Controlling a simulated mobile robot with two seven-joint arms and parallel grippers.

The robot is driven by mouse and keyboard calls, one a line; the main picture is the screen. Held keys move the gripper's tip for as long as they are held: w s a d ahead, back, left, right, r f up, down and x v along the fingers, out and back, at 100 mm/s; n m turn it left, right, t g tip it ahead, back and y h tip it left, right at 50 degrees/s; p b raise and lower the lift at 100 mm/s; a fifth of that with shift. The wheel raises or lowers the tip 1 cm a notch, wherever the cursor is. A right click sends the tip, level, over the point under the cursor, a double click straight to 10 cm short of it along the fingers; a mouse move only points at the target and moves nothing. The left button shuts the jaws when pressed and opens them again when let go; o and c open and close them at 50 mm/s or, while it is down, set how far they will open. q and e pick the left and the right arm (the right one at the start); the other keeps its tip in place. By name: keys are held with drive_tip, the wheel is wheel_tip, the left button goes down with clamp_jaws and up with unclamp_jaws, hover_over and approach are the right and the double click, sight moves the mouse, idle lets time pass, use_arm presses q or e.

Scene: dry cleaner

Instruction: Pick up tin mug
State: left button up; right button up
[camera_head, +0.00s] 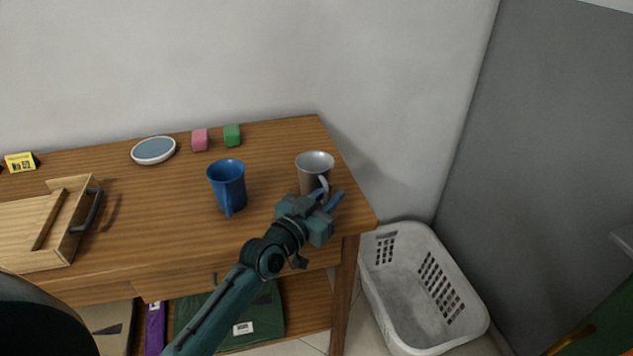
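The tin mug (313,167) is a grey metal cup standing upright near the right end of the wooden table, its handle turned toward the front. The gripper body hides a little of the table in front of the mug. My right gripper is not in view.
A pink block (200,140), green block (232,135) and round dish (153,151) lie behind. A wooden tray (75,245) is at left. A white basket (377,293) stands on the floor right of the table (150,222).

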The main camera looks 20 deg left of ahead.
use_arm(q)
drive_tip(key=shift+w+d, duration=0.2)
drive_tip(key=shift+w, duration=0.45)
drive_tip(key=shift+c, duration=0.4)
clamp_jaws()
